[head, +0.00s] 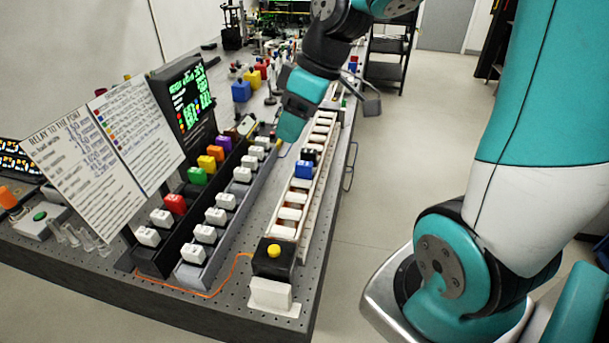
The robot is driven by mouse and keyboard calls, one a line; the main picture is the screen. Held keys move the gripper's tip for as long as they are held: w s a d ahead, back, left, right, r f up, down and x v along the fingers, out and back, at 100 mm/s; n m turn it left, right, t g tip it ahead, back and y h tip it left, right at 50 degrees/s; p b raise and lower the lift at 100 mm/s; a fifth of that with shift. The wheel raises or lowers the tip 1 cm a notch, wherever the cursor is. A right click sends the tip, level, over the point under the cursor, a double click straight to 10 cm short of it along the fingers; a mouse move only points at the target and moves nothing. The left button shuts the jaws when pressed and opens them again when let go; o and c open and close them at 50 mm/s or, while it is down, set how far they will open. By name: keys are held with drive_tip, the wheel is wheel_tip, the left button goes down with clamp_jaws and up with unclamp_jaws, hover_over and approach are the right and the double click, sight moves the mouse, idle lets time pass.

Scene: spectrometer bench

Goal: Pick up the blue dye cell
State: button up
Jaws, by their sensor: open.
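The blue dye cell (304,170) is a small blue block with a pale mark on its top. It stands in the long white rack (276,231) on the right of the bench, among white blocks, with a black block (309,155) just behind it. My gripper (360,95) shows only as grey parts to the right of the teal wrist, beyond the rack's right side. It is open and apart from the blue cell, farther back. Most of it is hidden behind the wrist.
A dark rack (152,262) holds red, green, orange, yellow and purple blocks. A grey rack (190,276) holds white blocks. A yellow button box (273,260) stands at the white rack's near end. Signs (105,150) and a screen (186,98) stand left.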

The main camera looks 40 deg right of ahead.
drive_tip(key=t, duration=0.1)
approach(305, 163)
drive_tip(key=shift+h, duration=0.4)
drive_tip(key=p+x, duration=0.1)
drive_tip(key=x, duration=0.1)
drive_tip(key=p+x, duration=0.2)
drive_tip(key=shift+a, duration=0.45)
drive_tip(key=shift+p+x, duration=1.25)
drive_tip(key=shift+x, duration=1.75)
clamp_jaws()
